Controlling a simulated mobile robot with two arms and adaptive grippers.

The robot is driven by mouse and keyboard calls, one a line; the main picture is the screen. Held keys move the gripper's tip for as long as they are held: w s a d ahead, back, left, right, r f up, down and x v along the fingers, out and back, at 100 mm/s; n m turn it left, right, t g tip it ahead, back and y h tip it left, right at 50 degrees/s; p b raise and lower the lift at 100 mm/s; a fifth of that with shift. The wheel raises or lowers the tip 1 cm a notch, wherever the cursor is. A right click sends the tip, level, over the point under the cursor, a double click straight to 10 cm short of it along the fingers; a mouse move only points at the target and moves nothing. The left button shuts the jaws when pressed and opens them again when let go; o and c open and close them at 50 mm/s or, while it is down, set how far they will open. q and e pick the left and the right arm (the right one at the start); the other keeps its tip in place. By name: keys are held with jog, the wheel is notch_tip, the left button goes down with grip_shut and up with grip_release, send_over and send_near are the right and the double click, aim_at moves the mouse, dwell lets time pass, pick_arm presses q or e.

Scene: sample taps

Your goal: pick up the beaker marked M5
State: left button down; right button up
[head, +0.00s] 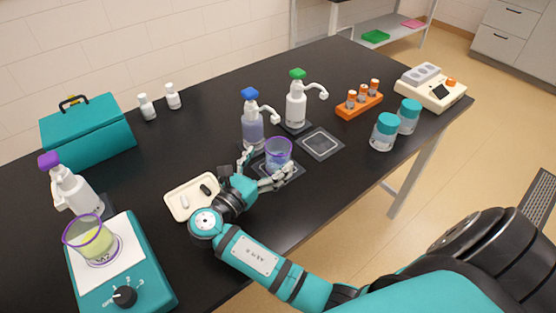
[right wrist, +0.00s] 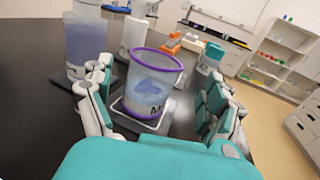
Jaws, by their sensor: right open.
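A clear beaker (head: 278,152) with a purple rim and bluish contents stands upright on a small dark square pad (head: 293,171). In the right wrist view this beaker (right wrist: 152,82) shows a mark starting with M; the rest of the mark is turned out of sight. My right gripper (head: 268,166) is open, with one finger on either side of the beaker. A second purple-rimmed beaker (head: 92,243) with yellow-green liquid stands on the teal stirrer (head: 141,277) at the left; its mark is too small to read. My left gripper is not in view.
A blue-topped dispenser bottle (head: 253,125) stands just behind the beaker, and a green-topped one (head: 296,105) farther back. A cream tray (head: 181,209) lies left of my gripper. Teal-lidded jars (head: 384,135) stand to the right. The empty pad (head: 320,143) is clear.

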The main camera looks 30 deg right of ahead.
aim_at(284, 141)
jog(key=shift+w+d, duration=0.15)
jog(key=shift+d, duration=0.1)
jog(key=shift+w+d, duration=0.1)
jog(key=shift+d, duration=0.05)
jog(key=p+x, duration=0.1)
jog(key=x, duration=0.3)
jog(key=shift+w+d, duration=0.1)
jog(key=shift+w, duration=0.2)
jog(key=shift+w+d, duration=0.1)
jog(key=shift+d, duration=0.15)
jog(key=shift+a, duration=0.1)
jog(key=c, duration=1.7)
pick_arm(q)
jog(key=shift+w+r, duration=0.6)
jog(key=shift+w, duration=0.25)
pick_arm(e)
jog(key=shift+c, duration=0.2)
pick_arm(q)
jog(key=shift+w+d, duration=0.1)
pick_arm(e)
jog(key=shift+r, duration=0.15)
